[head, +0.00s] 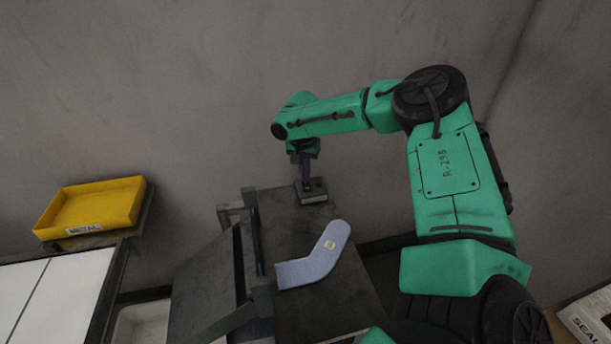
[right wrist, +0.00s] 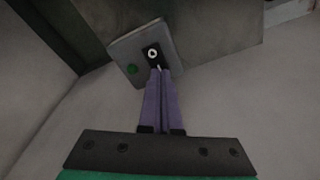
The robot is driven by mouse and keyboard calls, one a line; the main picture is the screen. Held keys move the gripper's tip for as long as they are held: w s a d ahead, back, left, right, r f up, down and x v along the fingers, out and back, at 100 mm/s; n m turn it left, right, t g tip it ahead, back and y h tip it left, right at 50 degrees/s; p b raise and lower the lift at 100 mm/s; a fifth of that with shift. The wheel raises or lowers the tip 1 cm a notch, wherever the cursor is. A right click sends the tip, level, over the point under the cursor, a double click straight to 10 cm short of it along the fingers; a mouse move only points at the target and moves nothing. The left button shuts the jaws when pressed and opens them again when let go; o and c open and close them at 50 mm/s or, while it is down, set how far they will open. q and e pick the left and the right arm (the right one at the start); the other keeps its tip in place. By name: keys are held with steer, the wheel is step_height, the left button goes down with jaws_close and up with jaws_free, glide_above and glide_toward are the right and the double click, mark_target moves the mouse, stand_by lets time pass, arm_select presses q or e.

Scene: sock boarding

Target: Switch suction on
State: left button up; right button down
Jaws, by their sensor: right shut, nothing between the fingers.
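A small dark switch box (head: 313,192) sits at the far end of the dark bench. In the right wrist view it is a grey plate (right wrist: 124,52) with a black switch (right wrist: 153,55) bearing a white ring, and a green round spot (right wrist: 132,69). My right gripper (head: 306,179) points down at the box. In the right wrist view its purple fingers (right wrist: 160,72) are together and empty, with their tips at the switch's lower edge. I cannot tell whether they touch it. My left gripper is not in view.
A blue-grey sock-shaped board (head: 318,258) lies on the dark bench (head: 345,299) in front of the box. A metal frame (head: 251,244) stands to its left. A yellow tray (head: 92,208) labelled METAL is at far left, above a white-topped surface (head: 48,290).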

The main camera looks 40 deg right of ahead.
steer(key=shift+f, duration=0.35)
step_height(320, 180, up, 7)
steer(key=p, duration=0.4)
steer(key=shift+r+p, duration=0.1)
steer(key=shift+p, duration=0.25)
stand_by(0.3)
